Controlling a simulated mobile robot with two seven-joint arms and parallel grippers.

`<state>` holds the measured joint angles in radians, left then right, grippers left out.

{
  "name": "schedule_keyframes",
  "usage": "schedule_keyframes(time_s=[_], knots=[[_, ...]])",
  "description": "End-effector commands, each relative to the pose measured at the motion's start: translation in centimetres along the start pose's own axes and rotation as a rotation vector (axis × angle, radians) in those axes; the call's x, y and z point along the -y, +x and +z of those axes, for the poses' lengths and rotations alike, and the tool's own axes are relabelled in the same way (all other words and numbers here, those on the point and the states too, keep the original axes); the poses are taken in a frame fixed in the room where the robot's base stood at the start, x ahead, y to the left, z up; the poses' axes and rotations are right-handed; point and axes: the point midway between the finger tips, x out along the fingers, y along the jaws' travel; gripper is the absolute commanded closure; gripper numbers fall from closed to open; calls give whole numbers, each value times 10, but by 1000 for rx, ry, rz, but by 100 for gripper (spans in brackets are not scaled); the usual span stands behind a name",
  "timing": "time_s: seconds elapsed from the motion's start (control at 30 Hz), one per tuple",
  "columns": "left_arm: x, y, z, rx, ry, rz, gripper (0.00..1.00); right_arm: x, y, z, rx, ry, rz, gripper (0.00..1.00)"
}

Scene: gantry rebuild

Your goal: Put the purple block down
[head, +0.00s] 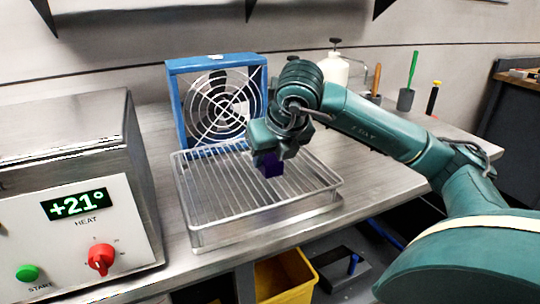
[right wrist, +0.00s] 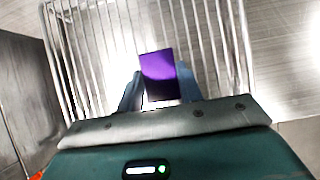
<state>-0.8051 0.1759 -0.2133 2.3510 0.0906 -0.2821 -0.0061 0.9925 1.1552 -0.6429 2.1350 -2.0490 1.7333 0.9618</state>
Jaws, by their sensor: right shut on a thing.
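The purple block (head: 268,166) is held between the fingers of my right gripper (head: 268,160). In the head view the block is over the right half of the wire cooling rack (head: 215,215). In the right wrist view the purple block (right wrist: 158,74) sits between both fingertips of the right gripper (right wrist: 160,92), with the bars of the wire rack (right wrist: 96,45) behind it. I cannot tell whether the block touches the bars. My left gripper is in neither view.
A blue-framed fan (head: 217,97) stands behind the rack. A heater box (head: 75,215) with a +21° display is at the left. A white bottle (head: 332,69) and upright tools in holders (head: 405,99) stand at the back right. A yellow bin (head: 285,277) is below the table's front edge.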

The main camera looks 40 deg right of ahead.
Motion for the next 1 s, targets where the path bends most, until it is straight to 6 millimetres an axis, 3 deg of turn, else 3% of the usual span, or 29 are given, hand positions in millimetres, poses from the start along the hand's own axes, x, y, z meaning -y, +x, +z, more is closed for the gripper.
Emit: schedule_keyframes(time_s=[0.17,0.2,0.43,0.77,1.0], knots=[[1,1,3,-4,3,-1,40,0,3,-2,1,0,1,92],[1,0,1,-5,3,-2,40,0,2,-1,0,0,1,61],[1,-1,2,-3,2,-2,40,0,2,-1,-1,0,0,42],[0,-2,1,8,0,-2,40,0,-4,1,1,0,1,42],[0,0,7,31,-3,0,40,0,-48,2,6,-1,2,42]])
